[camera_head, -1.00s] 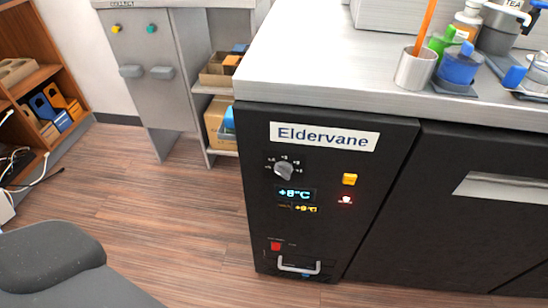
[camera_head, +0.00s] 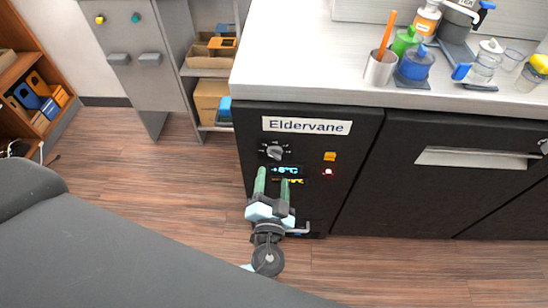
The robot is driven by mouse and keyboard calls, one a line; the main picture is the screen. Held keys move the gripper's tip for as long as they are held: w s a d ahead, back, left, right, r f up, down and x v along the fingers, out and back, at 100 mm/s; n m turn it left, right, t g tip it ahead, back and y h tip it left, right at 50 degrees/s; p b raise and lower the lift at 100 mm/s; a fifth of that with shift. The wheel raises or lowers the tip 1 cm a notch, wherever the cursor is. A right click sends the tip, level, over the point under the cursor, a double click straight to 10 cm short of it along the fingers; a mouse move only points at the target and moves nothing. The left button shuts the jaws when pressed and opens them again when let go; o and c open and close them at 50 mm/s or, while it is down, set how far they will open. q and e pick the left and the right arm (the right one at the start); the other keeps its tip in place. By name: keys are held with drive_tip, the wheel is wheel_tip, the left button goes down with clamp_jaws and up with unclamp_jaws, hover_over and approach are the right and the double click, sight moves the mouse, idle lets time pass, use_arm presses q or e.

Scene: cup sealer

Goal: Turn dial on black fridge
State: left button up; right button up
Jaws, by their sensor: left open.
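The black fridge (camera_head: 352,160) stands under the counter, with an "Eldervane" label (camera_head: 307,125) at the top of its front panel. Its grey dial (camera_head: 275,152) sits below the label on the left, above a blue lit display (camera_head: 287,170). My left gripper (camera_head: 272,178) is in front of the panel, just below the dial in the picture. Its two green fingers are apart and point up toward the dial, with nothing between them. The fingers partly cover the displays. I cannot tell how far the fingertips are from the panel. My right gripper is not in view.
A yellow button (camera_head: 330,156) and a red light sit right of the dial; a handle (camera_head: 299,229) is low on the panel. The countertop (camera_head: 300,60) holds a cup, bottles and jars at the back right. The wooden floor (camera_head: 400,270) in front is clear.

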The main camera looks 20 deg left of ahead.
sight(275, 157)
use_arm(q)
drive_tip(key=p+x, duration=0.1)
drive_tip(key=x, duration=0.6)
drive_tip(key=shift+w, duration=0.1)
